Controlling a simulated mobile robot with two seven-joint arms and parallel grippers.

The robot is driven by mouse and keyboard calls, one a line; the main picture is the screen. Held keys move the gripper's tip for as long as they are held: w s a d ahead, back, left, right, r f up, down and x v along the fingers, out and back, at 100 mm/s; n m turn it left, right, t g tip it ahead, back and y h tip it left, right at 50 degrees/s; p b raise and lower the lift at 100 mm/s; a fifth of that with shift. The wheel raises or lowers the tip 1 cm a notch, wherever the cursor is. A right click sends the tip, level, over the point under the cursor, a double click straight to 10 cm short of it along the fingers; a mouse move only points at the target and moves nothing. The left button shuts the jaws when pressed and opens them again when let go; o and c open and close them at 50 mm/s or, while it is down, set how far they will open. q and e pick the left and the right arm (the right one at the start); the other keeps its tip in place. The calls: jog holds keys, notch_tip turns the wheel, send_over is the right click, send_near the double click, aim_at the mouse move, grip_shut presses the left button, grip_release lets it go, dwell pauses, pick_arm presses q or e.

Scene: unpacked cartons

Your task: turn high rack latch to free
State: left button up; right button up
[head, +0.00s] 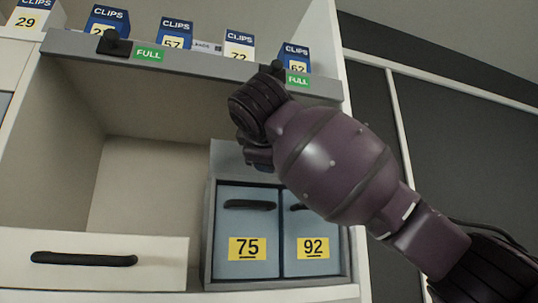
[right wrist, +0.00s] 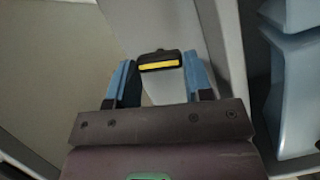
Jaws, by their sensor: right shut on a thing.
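The rack has a grey front rail (head: 195,62). A black latch (head: 115,43) sits on it at the left, beside a green FULL label. A second dark latch (head: 277,69) shows just above my right wrist, partly covered, beside another FULL label. My right arm reaches in from the right, and its gripper is mostly hidden behind the wrist in the head view. In the right wrist view my right gripper (right wrist: 160,75) has its blue fingers around a black piece with a yellow stripe (right wrist: 160,66), against a grey strip. My left gripper is not in view.
Several CLIPS cartons (head: 175,34) stand behind the rail. Below are an open beige compartment (head: 140,170) and a grey housing (head: 211,200) with blue drawers 75 (head: 247,225) and 92 (head: 311,228). A white drawer (head: 90,278) with a black handle is at lower left.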

jog(key=shift+f+n+t, duration=0.15)
jog(key=shift+n+t, duration=0.35)
jog(key=shift+n, duration=0.9)
jog(key=o, duration=0.9)
jog(key=shift+s, duration=0.1)
jog(key=s+b, duration=0.1)
jog(key=s, duration=0.2)
jog(key=s+b, duration=0.1)
jog(key=s, duration=0.3)
jog(key=s+a+b, duration=0.1)
jog(key=s, duration=0.2)
jog(key=shift+s, duration=0.35)
jog(key=shift+f, duration=0.1)
